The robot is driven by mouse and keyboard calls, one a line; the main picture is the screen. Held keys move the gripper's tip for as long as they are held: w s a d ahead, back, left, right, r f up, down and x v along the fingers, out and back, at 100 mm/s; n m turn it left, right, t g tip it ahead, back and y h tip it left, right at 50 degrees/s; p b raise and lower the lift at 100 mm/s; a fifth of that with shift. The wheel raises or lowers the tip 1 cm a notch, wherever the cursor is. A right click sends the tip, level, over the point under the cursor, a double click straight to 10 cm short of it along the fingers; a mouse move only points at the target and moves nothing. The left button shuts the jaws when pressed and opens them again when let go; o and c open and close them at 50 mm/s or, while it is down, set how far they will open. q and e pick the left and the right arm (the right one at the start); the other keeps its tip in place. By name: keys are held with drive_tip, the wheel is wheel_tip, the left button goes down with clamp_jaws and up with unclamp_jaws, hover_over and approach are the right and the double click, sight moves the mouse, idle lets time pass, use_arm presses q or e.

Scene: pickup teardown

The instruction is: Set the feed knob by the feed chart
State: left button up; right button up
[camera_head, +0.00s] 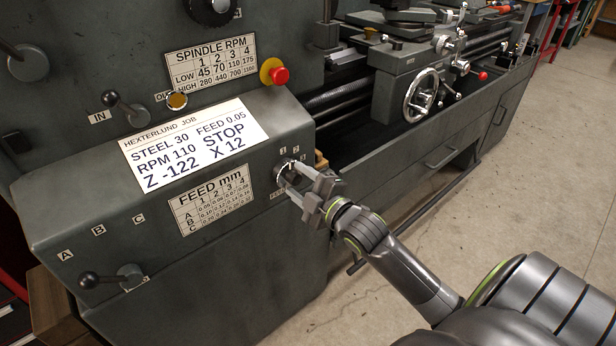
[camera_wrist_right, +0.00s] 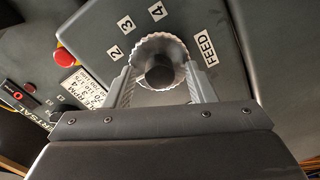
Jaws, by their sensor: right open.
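The feed knob (camera_head: 283,173) is on the lathe's front right corner, mostly covered by my right gripper (camera_head: 305,187). In the right wrist view the knob (camera_wrist_right: 161,46) has a pale scalloped rim and a dark centre. The fingers of my right gripper (camera_wrist_right: 160,88) are open, one on each side of the knob; I cannot tell if they touch it. Numerals 2, 3, 4 and a FEED label (camera_wrist_right: 208,50) surround the knob; its setting is not readable. The feed chart (camera_head: 212,199) is left of the knob. The job card (camera_head: 192,145) above reads steel 30, feed 0.05. My left gripper is not in view.
A lever (camera_head: 105,279) sits below the A, B, C labels at lower left. A red stop button (camera_head: 279,75) and a spindle chart (camera_head: 211,61) are above. The carriage handwheel (camera_head: 421,95) is to the right. Open floor (camera_head: 520,180) lies at right.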

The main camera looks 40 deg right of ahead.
drive_tip(key=shift+s, duration=0.25)
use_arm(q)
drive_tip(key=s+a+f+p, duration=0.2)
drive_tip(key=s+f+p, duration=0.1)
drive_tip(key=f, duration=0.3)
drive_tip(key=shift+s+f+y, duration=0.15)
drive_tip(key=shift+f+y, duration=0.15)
use_arm(e)
drive_tip(key=s+d, duration=0.1)
drive_tip(key=s, duration=1.5)
drive_tip(key=shift+s+d+r, duration=0.2)
drive_tip(key=shift+s+d, duration=0.05)
drive_tip(key=shift+s, duration=0.15)
